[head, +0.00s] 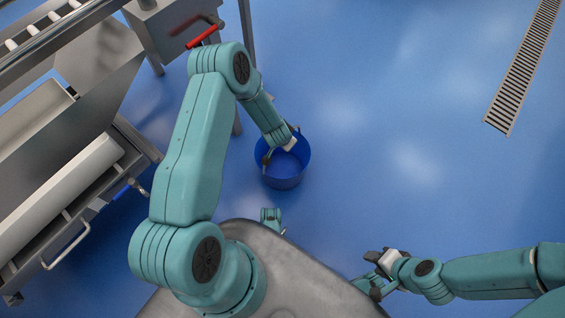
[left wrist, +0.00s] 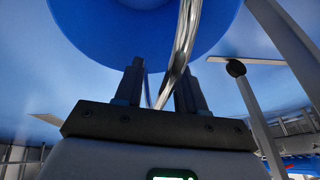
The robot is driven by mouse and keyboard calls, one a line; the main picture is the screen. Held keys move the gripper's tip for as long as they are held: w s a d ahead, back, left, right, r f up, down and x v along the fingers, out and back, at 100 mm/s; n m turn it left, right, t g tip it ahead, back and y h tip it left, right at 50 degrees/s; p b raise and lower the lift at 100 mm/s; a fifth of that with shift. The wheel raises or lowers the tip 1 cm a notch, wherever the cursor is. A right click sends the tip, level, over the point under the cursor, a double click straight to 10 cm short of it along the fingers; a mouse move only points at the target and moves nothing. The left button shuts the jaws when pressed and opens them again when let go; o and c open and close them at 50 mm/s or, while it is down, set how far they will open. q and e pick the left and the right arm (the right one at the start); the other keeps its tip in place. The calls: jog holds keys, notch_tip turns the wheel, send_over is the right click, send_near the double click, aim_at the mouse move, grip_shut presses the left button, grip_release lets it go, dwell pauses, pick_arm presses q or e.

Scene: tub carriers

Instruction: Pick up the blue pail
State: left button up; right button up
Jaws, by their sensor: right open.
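The blue pail (head: 286,182) stands on the blue floor in the middle of the head view. Its underside or wall fills the top of the left wrist view (left wrist: 140,35). My left gripper (head: 282,146) is over the pail's rim, with its fingers apart. In the left wrist view, the pail's shiny metal handle (left wrist: 186,42) runs between the two fingers (left wrist: 158,88), with a gap showing. My right gripper (head: 368,274) is open and empty at the lower right, well away from the pail.
A steel machine with rollers (head: 40,38) and a white trough (head: 60,195) stands on the left. A floor drain (head: 522,68) lies at the upper right. The floor right of the pail is clear.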

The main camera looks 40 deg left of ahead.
pick_arm(q)
grip_shut()
dwell(1.5)
